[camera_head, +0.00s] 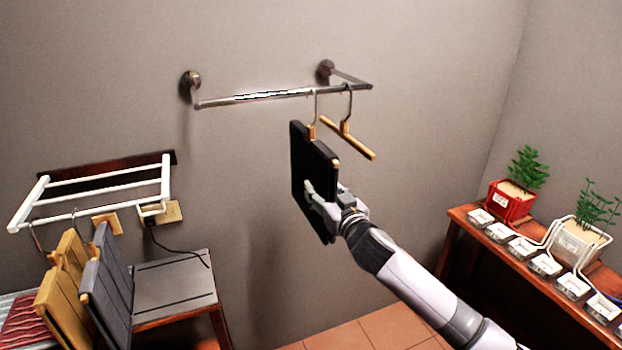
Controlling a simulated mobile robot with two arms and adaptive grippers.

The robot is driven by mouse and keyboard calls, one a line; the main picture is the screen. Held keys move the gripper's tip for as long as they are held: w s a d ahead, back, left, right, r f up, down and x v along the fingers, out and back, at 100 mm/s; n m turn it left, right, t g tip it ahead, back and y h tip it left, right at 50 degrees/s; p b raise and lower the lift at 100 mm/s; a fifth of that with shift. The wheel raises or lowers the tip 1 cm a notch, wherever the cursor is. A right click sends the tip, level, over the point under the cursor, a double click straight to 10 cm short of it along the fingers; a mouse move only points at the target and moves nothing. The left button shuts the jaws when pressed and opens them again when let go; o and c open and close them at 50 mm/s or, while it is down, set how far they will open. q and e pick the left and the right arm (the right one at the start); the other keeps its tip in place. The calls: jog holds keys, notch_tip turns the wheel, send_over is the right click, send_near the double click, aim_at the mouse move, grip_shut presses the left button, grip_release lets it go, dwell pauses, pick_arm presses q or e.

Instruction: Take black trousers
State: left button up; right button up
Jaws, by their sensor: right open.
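The black trousers (312,160) hang as a flat dark panel from a wooden hanger on the metal wall rail. My right gripper (322,203) comes in from the lower right and is at the lower half of the trousers. One pale finger lies in front of their face, and the jaws are open. I cannot tell whether the fingers touch the cloth. The gripper hides part of the trousers' lower right edge. My left gripper is not in view.
An empty wooden hanger (347,138) hangs right beside the trousers on the metal rail (255,97). A white rack (95,190) at left holds yellow (68,290) and grey garments (108,280). A wooden table (465,217) with potted plants and small boxes stands at right.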

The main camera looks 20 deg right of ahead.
jog(key=shift+c, duration=0.3)
grip_shut()
dwell(0.3)
jog(key=shift+r, duration=0.1)
